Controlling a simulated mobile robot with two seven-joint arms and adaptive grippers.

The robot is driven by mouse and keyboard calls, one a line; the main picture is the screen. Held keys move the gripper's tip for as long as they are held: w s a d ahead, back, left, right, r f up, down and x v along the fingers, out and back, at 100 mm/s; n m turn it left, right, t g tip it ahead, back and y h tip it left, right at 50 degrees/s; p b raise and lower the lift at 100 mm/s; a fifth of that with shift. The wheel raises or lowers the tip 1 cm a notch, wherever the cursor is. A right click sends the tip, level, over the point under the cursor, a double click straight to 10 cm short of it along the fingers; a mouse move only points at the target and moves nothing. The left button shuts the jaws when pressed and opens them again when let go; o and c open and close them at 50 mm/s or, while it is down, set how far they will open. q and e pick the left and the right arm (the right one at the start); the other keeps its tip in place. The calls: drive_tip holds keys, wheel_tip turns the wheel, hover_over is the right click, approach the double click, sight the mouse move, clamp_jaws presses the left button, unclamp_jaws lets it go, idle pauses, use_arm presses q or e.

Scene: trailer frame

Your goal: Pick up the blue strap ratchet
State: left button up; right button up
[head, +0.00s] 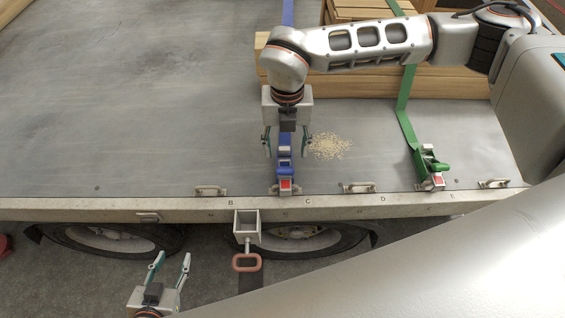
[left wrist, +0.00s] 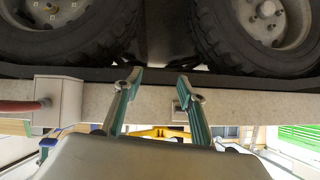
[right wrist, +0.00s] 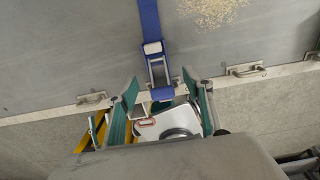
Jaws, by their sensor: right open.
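The blue strap ratchet (head: 285,165) lies on the trailer deck near its front edge, at a red and metal end fitting. In the right wrist view the ratchet (right wrist: 158,72) is between and beyond the fingertips, with the blue strap (right wrist: 149,20) running up from it. My right gripper (head: 287,151) is open above the ratchet, one finger on each side. The right gripper (right wrist: 160,82) shows no grip on it; whether it touches is unclear. My left gripper (head: 172,260) is open and empty, low in front of the trailer; it also shows in the left wrist view (left wrist: 160,78).
A green strap ratchet (head: 432,165) lies to the right on the deck. Wooden beams (head: 450,83) lie at the back right. A pale granular pile (head: 330,146) is beside my right gripper. Metal handles (head: 209,190) line the deck edge (head: 100,208). The left deck is clear.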

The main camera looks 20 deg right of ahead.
sight(285, 163)
drive_tip(key=shift+s+f, duration=0.15)
drive_tip(key=shift+f, duration=0.7)
drive_tip(key=shift+a+f, duration=0.1)
drive_tip(key=shift+f, duration=0.3)
wheel_tip(285, 163, down, 4)
drive_tip(key=shift+a+r, duration=0.1)
drive_tip(key=shift+r, duration=0.15)
drive_tip(key=shift+f+b, duration=0.3)
drive_tip(key=shift+w, duration=0.2)
drive_tip(key=shift+c, duration=1.1)
use_arm(q)
drive_tip(key=shift+s+f, duration=0.55)
drive_tip(key=shift+s, duration=0.1)
use_arm(e)
clamp_jaws()
